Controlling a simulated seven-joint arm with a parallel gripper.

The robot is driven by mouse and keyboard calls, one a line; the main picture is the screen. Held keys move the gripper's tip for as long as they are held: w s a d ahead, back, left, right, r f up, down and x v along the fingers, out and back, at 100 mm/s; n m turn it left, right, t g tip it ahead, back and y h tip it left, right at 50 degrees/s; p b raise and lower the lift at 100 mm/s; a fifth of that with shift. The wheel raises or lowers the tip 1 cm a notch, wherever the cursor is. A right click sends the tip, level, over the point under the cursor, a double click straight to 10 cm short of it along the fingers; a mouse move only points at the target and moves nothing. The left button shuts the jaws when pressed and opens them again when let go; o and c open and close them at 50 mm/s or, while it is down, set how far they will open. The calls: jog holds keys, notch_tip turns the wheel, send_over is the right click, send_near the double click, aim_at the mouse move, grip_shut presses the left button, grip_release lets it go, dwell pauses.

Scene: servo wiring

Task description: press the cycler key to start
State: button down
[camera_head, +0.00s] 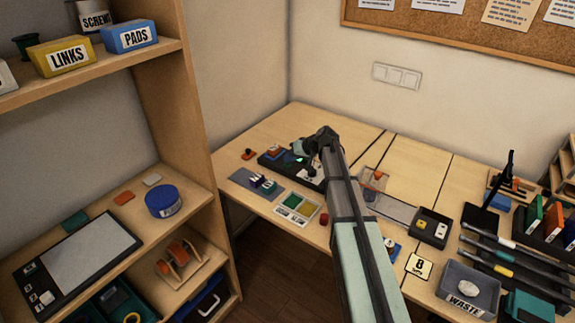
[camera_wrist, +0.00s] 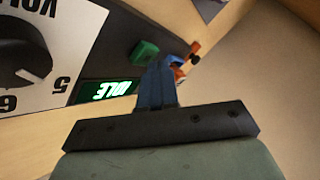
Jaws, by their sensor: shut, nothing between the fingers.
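The cycler (camera_head: 271,163) is a dark unit on the table in the head view. In the wrist view its lit green display (camera_wrist: 107,92) reads IDLE, upside down. A green block-shaped key (camera_wrist: 145,51) stands beside the display. A white dial plate (camera_wrist: 62,52) with a black knob (camera_wrist: 18,52) is at left. My gripper (camera_wrist: 160,70) is shut and empty, its blue fingers together. The fingers appear just right of the display and below the key in the wrist view; I cannot tell whether they touch anything. In the head view my wrist hides part of the cycler.
Orange (camera_wrist: 194,48) and blue (camera_wrist: 176,61) parts lie beyond my fingertips in the wrist view. In the head view, a tray with green and yellow pads (camera_head: 297,207) is in front of the cycler. A shelf unit (camera_head: 170,110) stands left. Bare table (camera_head: 300,120) lies behind the cycler.

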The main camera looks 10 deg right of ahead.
aim_at(290, 165)
jog(key=shift+f, duration=0.5)
dwell(0.5)
jog(key=shift+r, duration=0.95)
jog(key=shift+r, duration=2.5)
